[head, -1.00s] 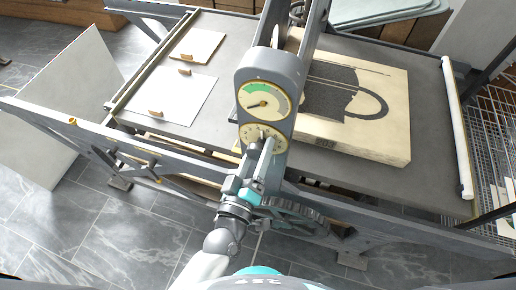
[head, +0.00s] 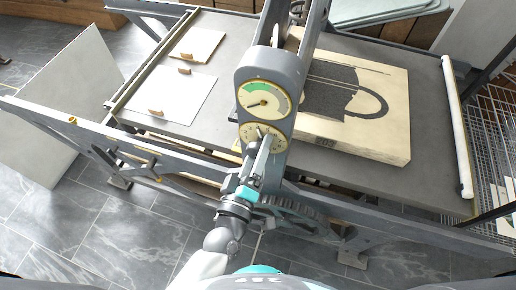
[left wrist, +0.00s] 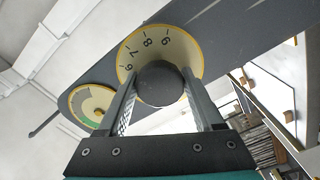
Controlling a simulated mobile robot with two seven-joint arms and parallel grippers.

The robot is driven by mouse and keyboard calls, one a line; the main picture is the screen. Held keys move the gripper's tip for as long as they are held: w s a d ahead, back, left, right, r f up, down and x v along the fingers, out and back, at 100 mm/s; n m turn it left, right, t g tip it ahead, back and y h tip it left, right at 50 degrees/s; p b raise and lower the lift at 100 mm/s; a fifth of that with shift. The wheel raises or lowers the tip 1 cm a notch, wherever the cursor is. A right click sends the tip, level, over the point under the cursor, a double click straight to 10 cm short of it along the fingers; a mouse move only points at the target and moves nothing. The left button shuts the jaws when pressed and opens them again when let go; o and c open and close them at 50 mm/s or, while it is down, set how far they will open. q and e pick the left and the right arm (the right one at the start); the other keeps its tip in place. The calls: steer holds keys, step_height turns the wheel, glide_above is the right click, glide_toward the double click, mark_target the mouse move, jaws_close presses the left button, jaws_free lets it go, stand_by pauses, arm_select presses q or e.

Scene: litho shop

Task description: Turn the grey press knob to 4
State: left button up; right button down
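The grey press knob (left wrist: 160,84) sits in the middle of a cream, yellow-rimmed number dial (left wrist: 187,45). Several figures show along the dial's visible edge, but which one the knob points to cannot be told. In the head view the dial (head: 275,133) is the lower of two on the grey press head (head: 283,62). My left gripper (head: 257,150) reaches up to it from below. In the left wrist view the fingers (left wrist: 160,90) lie on both sides of the knob, their tips against it. My right gripper is not in view.
A gauge (head: 264,100) with a green sector is above the dial. The press bed (head: 215,95) holds paper sheets (head: 183,95) at left and a pale stone block (head: 390,110) at right. The grey frame rail (head: 60,116) and a gear (head: 295,212) lie near my left arm.

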arm_select(q)
steer(key=o, duration=0.4)
steer(key=shift+s, duration=0.1)
steer(key=b+v, duration=0.1)
steer(key=v, duration=1.4)
steer(key=shift+a, duration=0.1)
